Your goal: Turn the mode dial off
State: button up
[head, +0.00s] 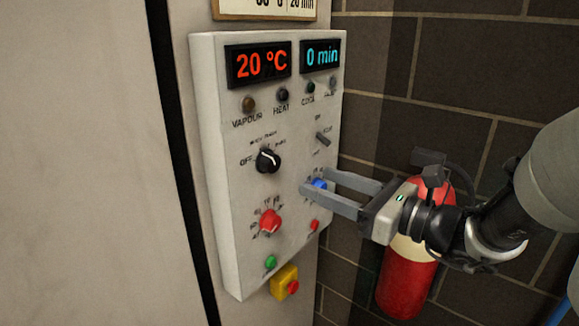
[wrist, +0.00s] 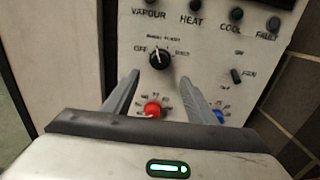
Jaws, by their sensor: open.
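The mode dial is a black round knob (head: 268,161) with a white pointer mark, on the left middle of the pale control panel (head: 225,200). Its "OFF" label is at its left, and the mark points roughly upward, away from "OFF". In the wrist view the dial (wrist: 159,58) is just beyond the fingertips. My gripper (head: 317,181) is open and empty, in front of the panel, lower right of the dial in the head view. In the wrist view my gripper (wrist: 158,77) has its fingers on either side of the red dial's image. It appears apart from the mode dial.
A red dial (head: 270,221) and a blue dial (head: 319,184) are below the mode dial. A fan switch (head: 323,139) is at the right. A yellow box with a red button (head: 285,283) is at the bottom. A fire extinguisher (head: 405,285) stands behind my arm by the brick wall.

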aim_at(275, 166)
jog(key=x, duration=1.1)
jog(key=shift+s+d, duration=0.1)
jog(key=c, duration=1.1)
jog(key=shift+o, duration=0.2)
